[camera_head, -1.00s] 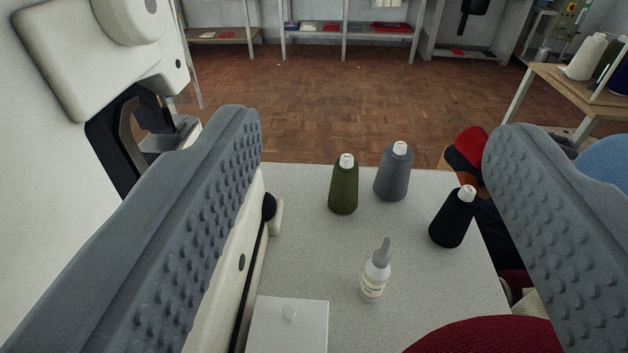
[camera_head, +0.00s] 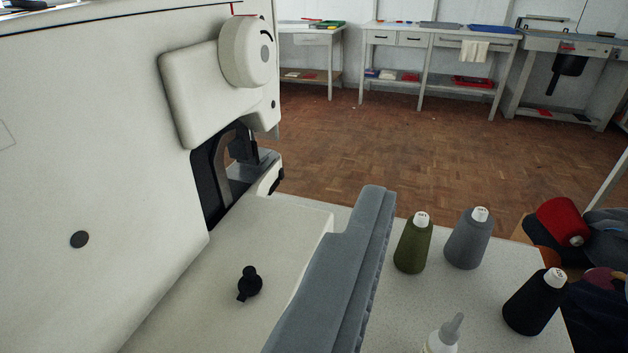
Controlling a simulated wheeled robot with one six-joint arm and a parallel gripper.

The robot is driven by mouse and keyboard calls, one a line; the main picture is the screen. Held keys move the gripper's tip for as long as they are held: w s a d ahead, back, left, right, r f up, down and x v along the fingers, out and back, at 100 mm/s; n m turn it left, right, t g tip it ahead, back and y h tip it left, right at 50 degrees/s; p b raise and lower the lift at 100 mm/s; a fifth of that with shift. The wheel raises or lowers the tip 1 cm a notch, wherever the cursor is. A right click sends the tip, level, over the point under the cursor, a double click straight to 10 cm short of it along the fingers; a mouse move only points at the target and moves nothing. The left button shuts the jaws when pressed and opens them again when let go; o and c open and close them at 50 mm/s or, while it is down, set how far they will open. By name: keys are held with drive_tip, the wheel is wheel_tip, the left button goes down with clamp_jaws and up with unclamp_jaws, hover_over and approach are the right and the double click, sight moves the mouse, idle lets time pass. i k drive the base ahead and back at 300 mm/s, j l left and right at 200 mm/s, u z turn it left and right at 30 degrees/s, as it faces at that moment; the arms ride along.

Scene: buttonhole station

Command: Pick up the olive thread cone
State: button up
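The olive thread cone (camera_head: 413,244) stands upright on the pale speckled table, with a white top. One finger of my gripper (camera_head: 350,270) rises from the bottom middle, its tip just left of the olive cone in the picture. The other finger is out of the frame. No finger or held thing shows close beside the visible finger's inner side, so my gripper is open and empty. The olive cone is fully in view, and I see no contact with it.
A grey cone (camera_head: 468,239) stands close right of the olive one, a black cone (camera_head: 534,302) further right. A small bottle (camera_head: 441,337) stands in front, cut by the frame. A sewing machine (camera_head: 120,160) fills the left. A red cone (camera_head: 561,221) lies beyond the table's right edge.

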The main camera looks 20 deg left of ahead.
sight(410, 256)
drive_tip(key=k, duration=0.7)
drive_tip(key=k+u, duration=0.2)
drive_tip(key=u, duration=0.15)
drive_tip(key=k+j+u, duration=0.1)
drive_tip(key=u, duration=0.3)
drive_tip(key=k+j+u, duration=0.1)
drive_tip(key=k+u, duration=0.25)
drive_tip(key=i+l+u, duration=0.25)
drive_tip(key=i+u, duration=0.25)
drive_tip(key=i+l+u, duration=0.3)
drive_tip(key=u, duration=0.2)
drive_tip(key=l, duration=0.15)
drive_tip(key=k+z, duration=0.15)
drive_tip(key=z, duration=0.3)
drive_tip(key=k+z, duration=0.15)
drive_tip(key=z, duration=0.55)
drive_tip(key=i+j+z, duration=0.1)
drive_tip(key=z, duration=0.3)
drive_tip(key=i+j+z, duration=0.1)
drive_tip(key=z, duration=0.25)
drive_tip(key=i+j+z, duration=0.1)
drive_tip(key=z, duration=0.3)
